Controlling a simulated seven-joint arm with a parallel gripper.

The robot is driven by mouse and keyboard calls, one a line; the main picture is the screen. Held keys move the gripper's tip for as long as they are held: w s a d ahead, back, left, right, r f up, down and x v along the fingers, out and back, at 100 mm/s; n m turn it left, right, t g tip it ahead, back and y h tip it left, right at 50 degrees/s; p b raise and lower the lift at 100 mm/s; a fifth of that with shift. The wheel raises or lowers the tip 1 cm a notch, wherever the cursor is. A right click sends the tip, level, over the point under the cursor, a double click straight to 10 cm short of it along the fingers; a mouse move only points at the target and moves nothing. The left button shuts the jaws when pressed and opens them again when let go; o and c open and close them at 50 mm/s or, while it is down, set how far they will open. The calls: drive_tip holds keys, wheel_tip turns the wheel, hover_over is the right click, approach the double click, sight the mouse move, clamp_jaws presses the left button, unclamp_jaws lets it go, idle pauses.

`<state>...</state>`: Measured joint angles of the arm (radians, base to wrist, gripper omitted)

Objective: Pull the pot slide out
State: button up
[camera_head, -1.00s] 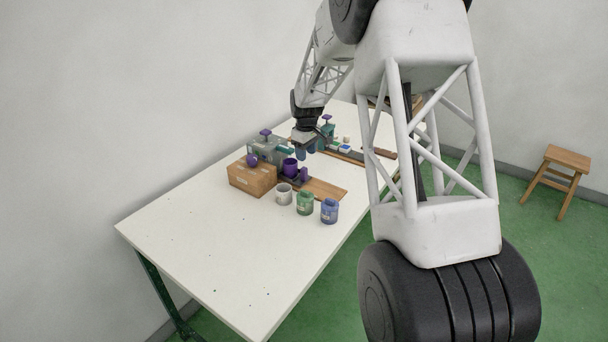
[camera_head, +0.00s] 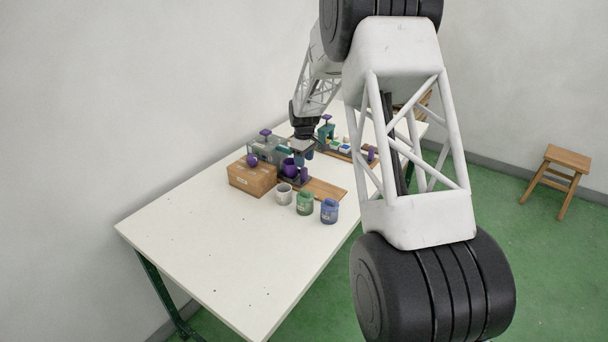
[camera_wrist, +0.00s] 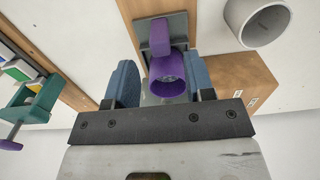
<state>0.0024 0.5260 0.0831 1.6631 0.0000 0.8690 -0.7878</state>
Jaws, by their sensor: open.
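The pot slide is a dark grey plate (camera_wrist: 178,28) with a purple pot (camera_wrist: 167,76) and an upright purple handle (camera_wrist: 159,38) on it. In the head view the purple pot (camera_head: 290,168) and handle (camera_head: 304,174) stand at the near end of the grey fixture, beside a wooden board (camera_head: 326,190). My gripper (camera_wrist: 161,84) is open, with its blue finger pads on either side of the pot in the wrist view. The handle shows beyond the fingertips. In the head view my gripper (camera_head: 303,156) is just behind the pot and handle. I cannot tell whether the pads touch anything.
White (camera_head: 284,194), green (camera_head: 305,203) and blue (camera_head: 329,211) cups stand in front. A green clamp-like fixture (camera_wrist: 38,97) is at the wrist view's left. The table's near part is clear.

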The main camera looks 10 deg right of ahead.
sight(304, 173)
drive_tip(key=shift+f, duration=3.45)
clamp_jaws()
